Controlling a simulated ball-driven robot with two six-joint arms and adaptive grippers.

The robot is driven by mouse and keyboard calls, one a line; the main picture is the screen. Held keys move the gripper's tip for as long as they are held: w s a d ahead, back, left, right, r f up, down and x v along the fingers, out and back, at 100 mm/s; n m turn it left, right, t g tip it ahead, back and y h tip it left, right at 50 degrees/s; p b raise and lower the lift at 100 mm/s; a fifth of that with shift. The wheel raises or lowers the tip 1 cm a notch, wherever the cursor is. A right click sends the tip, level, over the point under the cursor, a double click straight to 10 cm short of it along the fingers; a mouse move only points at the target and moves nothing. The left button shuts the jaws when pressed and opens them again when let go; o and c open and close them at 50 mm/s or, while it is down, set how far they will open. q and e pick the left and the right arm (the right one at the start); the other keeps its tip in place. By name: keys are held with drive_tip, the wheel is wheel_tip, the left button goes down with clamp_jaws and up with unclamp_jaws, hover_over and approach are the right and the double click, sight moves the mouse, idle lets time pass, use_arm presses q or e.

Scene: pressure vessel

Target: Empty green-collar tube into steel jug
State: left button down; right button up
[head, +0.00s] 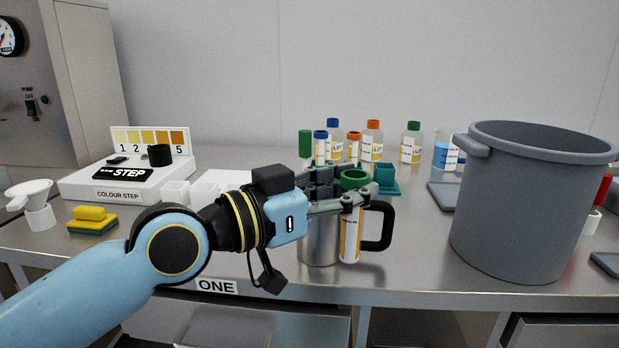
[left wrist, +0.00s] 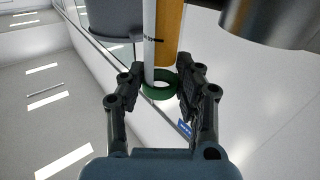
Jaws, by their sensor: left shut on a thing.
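The green-collar tube (head: 350,235) has a white body with an orange label and a green ring collar (head: 355,179) at its top. It is upright. My left gripper (head: 340,190) is shut on it near the collar. The left wrist view also shows the collar (left wrist: 160,85) between the fingers. The steel jug (head: 319,240) stands on the bench just behind and left of the tube, its black handle (head: 384,225) to the right. The gripper and tube hide the jug's rim and part of its body. My right gripper is in neither view.
A large grey bin (head: 520,210) stands to the right. Capped bottles (head: 372,142) and a teal holder (head: 386,178) are behind. White trays (head: 205,191), a colour step stand (head: 125,193), a yellow-green sponge (head: 92,218) and a white funnel (head: 30,190) are left.

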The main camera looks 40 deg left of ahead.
use_arm(q)
drive_tip(key=y, duration=0.1)
drive_tip(key=n, duration=0.1)
drive_tip(key=a+n+y, duration=0.1)
drive_tip(key=shift+w+f+t+y+p, duration=0.2)
drive_tip(key=shift+f+t+y+p, duration=0.1)
drive_tip(key=shift+t, duration=0.1)
drive_tip(key=shift+a, duration=0.15)
drive_tip(key=shift+r, duration=0.1)
drive_tip(key=shift+p, duration=0.3)
drive_tip(key=a+r+n+p, duration=0.1)
drive_tip(key=p, duration=0.3)
drive_tip(key=w+a+r+n+g+p, duration=0.1)
drive_tip(key=n+p, duration=0.1)
drive_tip(key=p, duration=0.2)
drive_tip(key=w+a+r+n+g+p, duration=0.1)
drive_tip(key=a+r+p, duration=0.1)
drive_tip(key=p, duration=0.3)
drive_tip(key=shift+w+r+n, duration=0.1)
drive_tip(key=shift+n, duration=0.3)
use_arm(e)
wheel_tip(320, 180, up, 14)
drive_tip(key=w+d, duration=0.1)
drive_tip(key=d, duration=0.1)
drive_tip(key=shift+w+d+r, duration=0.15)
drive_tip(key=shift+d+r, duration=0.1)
